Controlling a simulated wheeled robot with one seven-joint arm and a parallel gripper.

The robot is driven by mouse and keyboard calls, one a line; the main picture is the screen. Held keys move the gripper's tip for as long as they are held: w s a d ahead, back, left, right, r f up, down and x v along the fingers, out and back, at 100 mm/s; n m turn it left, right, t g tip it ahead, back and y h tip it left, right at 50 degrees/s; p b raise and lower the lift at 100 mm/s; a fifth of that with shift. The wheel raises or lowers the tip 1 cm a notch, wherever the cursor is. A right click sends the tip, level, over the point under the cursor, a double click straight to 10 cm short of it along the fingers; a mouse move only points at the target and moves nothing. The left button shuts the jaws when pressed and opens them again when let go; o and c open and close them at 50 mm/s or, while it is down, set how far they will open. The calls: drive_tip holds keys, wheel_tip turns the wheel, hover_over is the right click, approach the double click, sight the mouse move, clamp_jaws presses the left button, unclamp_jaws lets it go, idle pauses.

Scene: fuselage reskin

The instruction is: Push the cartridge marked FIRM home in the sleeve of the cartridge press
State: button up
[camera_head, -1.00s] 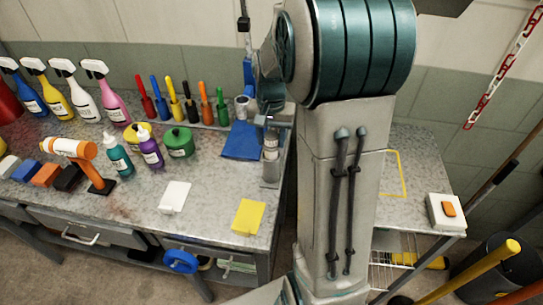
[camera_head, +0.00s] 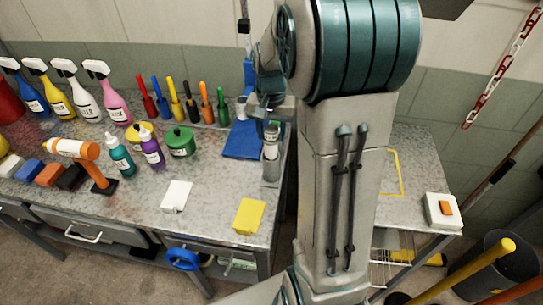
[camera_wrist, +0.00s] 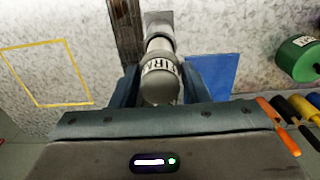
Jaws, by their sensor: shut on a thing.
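The grey cartridge (camera_wrist: 160,88), its white label reading FIRM, sits between the fingers of my gripper (camera_wrist: 160,82) in the wrist view. My gripper is shut on it. Its far end lines up with the grey sleeve of the cartridge press (camera_wrist: 159,20); how deep it sits inside is hard to tell. In the head view my gripper (camera_head: 270,113) is above the press (camera_head: 271,170) at the bench's right end. The cartridge (camera_head: 272,133) stands upright there, below the fingers, partly hidden by them.
A blue mat (camera_head: 243,140) lies left of the press. A side table with a yellow outline (camera_head: 395,172) stands to the right.

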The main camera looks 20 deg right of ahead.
drive_tip(key=shift+r+p, duration=1.4)
drive_tip(key=shift+r, duration=0.6)
drive_tip(key=shift+r+p, duration=1.05)
drive_tip(key=shift+r, duration=0.5)
drive_tip(key=shift+f, duration=0.1)
